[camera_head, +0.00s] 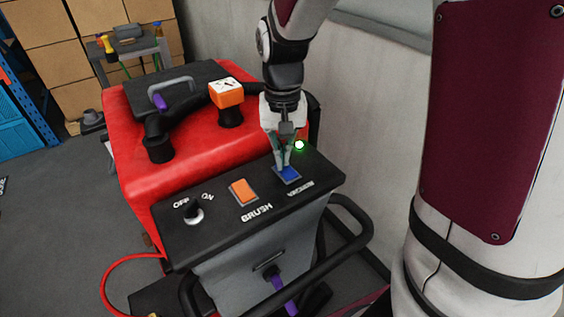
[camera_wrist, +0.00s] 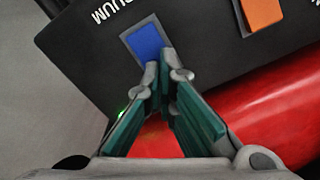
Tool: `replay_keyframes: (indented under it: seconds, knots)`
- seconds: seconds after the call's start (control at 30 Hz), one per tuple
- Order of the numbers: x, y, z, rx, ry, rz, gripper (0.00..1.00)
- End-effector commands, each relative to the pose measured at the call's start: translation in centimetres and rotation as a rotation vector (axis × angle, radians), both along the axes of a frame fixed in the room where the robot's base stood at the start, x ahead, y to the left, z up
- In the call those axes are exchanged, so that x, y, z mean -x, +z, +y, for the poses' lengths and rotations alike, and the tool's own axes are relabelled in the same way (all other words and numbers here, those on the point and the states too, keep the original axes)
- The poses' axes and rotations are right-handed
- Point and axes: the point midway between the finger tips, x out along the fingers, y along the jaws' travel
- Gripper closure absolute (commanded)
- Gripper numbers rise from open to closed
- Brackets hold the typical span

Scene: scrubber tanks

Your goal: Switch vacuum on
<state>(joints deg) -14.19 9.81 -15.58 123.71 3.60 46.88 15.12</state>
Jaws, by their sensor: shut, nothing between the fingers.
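The blue vacuum switch (camera_head: 288,175) sits on the black control panel of the red scrubber, above the white VACUUM label. My gripper (camera_head: 285,167) points down at this switch with its fingertips together. In the wrist view the blue switch (camera_wrist: 146,41) lies just beyond my gripper's fingertips (camera_wrist: 165,62), which overlap its lower edge. I cannot tell whether they touch it.
An orange brush switch (camera_head: 243,191) and an OFF/ON knob (camera_head: 194,212) are left of the blue switch. A black handle bar (camera_head: 345,245) curves around the panel's right front. A grey wall (camera_head: 370,110) stands close behind on the right. Boxes (camera_head: 50,50) are stacked at back left.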

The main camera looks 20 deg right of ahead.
Motion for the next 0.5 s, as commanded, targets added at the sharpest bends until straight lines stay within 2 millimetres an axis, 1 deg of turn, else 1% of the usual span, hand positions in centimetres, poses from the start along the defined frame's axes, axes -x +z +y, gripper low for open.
replay_keyframes:
  seconds: [0.37,0.5]
  knots:
    - [0.0,-0.52,0.0,0.0,0.0,0.001,1.0]
    - [0.07,-0.11,0.0,0.0,0.0,0.0,1.0]
